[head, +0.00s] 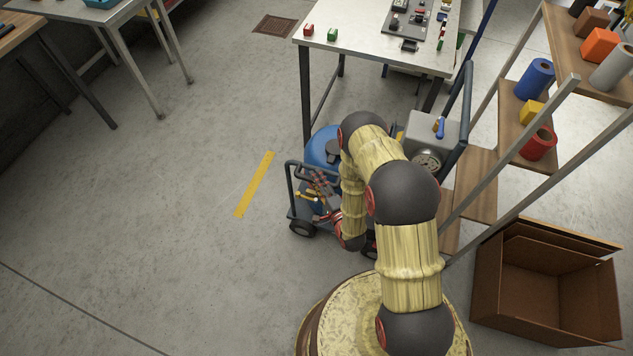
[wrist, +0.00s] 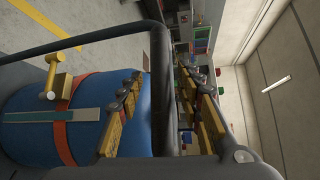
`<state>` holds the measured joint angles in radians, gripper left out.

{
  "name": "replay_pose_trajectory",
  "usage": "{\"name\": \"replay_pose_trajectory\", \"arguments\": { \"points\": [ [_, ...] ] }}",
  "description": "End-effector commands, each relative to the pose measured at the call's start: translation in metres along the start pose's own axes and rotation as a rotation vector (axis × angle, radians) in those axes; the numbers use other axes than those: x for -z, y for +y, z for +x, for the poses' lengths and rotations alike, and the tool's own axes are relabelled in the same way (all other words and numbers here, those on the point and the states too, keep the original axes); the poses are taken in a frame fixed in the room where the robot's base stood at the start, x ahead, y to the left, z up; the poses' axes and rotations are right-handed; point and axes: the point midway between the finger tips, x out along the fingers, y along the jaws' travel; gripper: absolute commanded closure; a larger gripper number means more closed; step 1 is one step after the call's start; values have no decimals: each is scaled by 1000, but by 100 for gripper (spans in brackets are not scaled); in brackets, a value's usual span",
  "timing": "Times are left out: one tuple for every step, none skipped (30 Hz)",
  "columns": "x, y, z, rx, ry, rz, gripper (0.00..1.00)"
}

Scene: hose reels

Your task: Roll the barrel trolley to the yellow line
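The barrel trolley (head: 292,212) stands to the right of the yellow line (head: 255,184), apart from it. Its blue barrel (head: 320,147) is partly hidden behind my arm. In the wrist view the barrel (wrist: 75,130) shows red straps and a yellow tap. A dark handle bar (wrist: 160,90) crosses the wrist view. My gripper (head: 318,183) is at the trolley's handle side. In the wrist view my gripper (wrist: 160,83) is open, its fingers on either side of the bar with gaps visible. The yellow line also shows in the wrist view (wrist: 40,22).
A white-topped table (head: 350,30) stands behind the trolley. An open cardboard box (head: 545,290) lies at lower right. The floor left of the trolley is clear.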

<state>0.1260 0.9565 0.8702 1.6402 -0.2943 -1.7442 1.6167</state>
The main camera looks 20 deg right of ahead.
Motion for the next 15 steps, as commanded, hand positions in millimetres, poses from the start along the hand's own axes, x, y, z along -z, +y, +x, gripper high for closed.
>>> {"name": "replay_pose_trajectory", "arguments": {
  "points": [
    [0,0,0,0,0,0,64],
    [0,0,0,0,0,0,64],
    [0,0,0,0,0,0,64],
    [0,0,0,0,0,0,64],
    [0,0,0,0,0,0,66],
    [0,0,0,0,0,0,68],
    [0,0,0,0,0,0,70],
    [0,0,0,0,0,0,71],
    [0,0,0,0,0,0,74],
    [0,0,0,0,0,0,75],
    [0,0,0,0,0,0,77],
    [0,0,0,0,0,0,79],
    [0,0,0,0,0,0,81],
    [0,0,0,0,0,0,83],
    [0,0,0,0,0,0,85]
  ]
}}
